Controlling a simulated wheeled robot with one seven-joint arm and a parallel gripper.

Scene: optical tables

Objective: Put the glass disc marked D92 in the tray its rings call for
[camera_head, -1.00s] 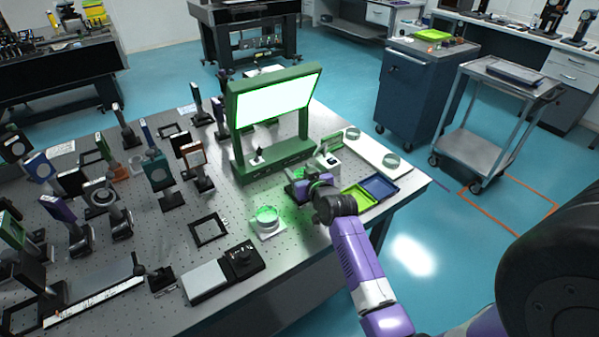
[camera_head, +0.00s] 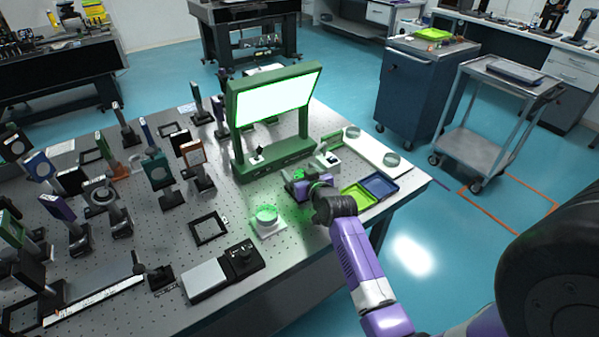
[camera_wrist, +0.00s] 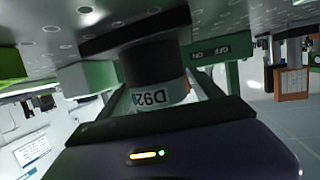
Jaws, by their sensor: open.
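The D92 label (camera_wrist: 152,97) shows upside down on a pale band in the wrist view, below a dark round body. The glass of that disc cannot be made out. My gripper (camera_head: 297,183) is low over the table, in front of the green-framed light panel. Its jaws are open, with the labelled piece between or just beyond them; contact cannot be told. In the head view my gripper hides this piece. A yellow-green tray (camera_head: 357,197) and a blue tray (camera_head: 380,186) lie side by side to the right of my gripper.
The lit panel (camera_head: 275,98) stands behind my gripper. A clear round piece on a white base (camera_head: 268,228) stands to the left. A white board (camera_head: 372,151) with two round glass pieces lies at the back right. Several mounted optics crowd the left.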

